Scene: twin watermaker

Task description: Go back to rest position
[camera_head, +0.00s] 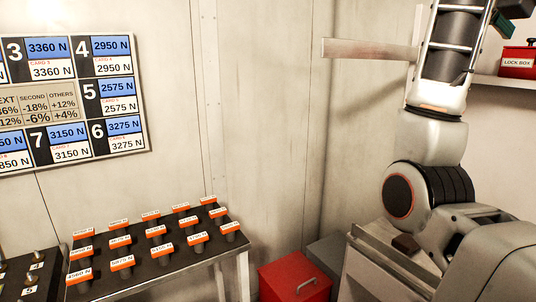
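Part of my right arm (430,190) fills the right side of the head view. It rises from the lower right corner, bends at a dark ribbed joint, and runs upward. Neither of my grippers can be made out here. My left arm is not in the picture.
A black table (165,262) with several orange-and-white labelled pieces stands at the lower left. A panel of force cards (70,103) hangs on the wall. A red box (294,283) sits low beside a grey cabinet. A red lock box (517,64) is on a shelf at the right.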

